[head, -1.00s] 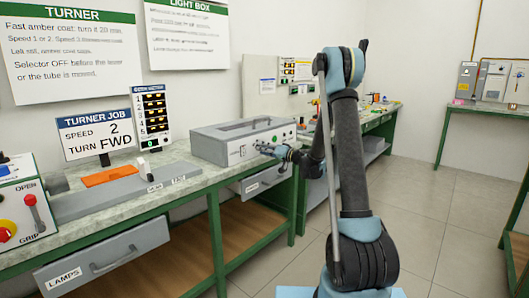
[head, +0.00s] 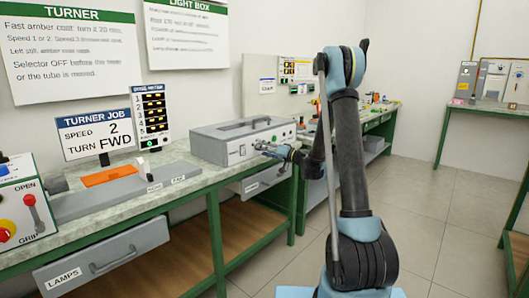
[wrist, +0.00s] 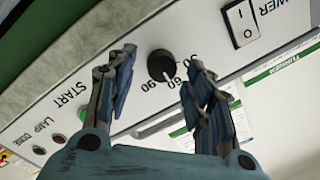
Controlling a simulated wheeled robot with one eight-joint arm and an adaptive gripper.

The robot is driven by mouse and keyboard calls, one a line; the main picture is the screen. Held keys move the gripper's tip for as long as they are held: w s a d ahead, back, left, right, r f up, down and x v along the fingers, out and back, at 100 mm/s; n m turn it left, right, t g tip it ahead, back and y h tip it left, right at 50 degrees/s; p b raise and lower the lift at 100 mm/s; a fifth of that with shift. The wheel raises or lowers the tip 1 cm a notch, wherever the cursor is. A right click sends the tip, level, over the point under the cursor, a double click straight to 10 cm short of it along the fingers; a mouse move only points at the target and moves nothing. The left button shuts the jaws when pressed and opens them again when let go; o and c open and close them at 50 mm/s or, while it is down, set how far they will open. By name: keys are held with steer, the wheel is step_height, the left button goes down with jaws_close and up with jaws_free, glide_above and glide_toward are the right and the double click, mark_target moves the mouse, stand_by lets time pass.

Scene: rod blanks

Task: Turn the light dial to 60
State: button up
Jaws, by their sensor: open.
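The light dial (wrist: 161,65) is a round black knob on the white front panel of the grey light box (head: 225,150). The printed marks 30, 60 and 90 sit around it, upside down in the wrist view. A pale pointer line shows at the knob's lower edge, towards the 60 and 90 side; its exact reading is too small to tell. My gripper (wrist: 163,60) is open, with one finger on each side of the dial. I cannot tell whether either finger touches it. In the head view my gripper (head: 264,149) is at the box's front.
The POWER switch (wrist: 241,22) is to the right of the dial in the wrist view, and the START button (wrist: 87,115) is to the left. The box stands on a bench (head: 190,179) with drawers below. The turner job sign (head: 95,133) stands left of the box.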

steer(key=v, duration=1.1)
steer(key=shift+s+d+f, duration=0.1)
steer(key=s+d+g+h, duration=0.2)
steer(key=s+g+h, duration=0.35)
steer(key=s, duration=1.65)
steer(key=s+d+f+h, duration=0.3)
steer(key=s+d, duration=0.2)
steer(key=s, duration=0.3)
steer(key=s+d+f+m+g+h, duration=0.1)
steer(key=s+d+f+h, duration=0.2)
steer(key=s+d, duration=0.2)
steer(key=s+d+f+m+g+h, duration=0.1)
steer(key=s+d+f+h, duration=0.2)
steer(key=s, duration=0.8)
steer(key=shift+d, duration=1.1)
steer(key=shift+w+h, duration=0.1)
steer(key=shift+h, duration=0.15)
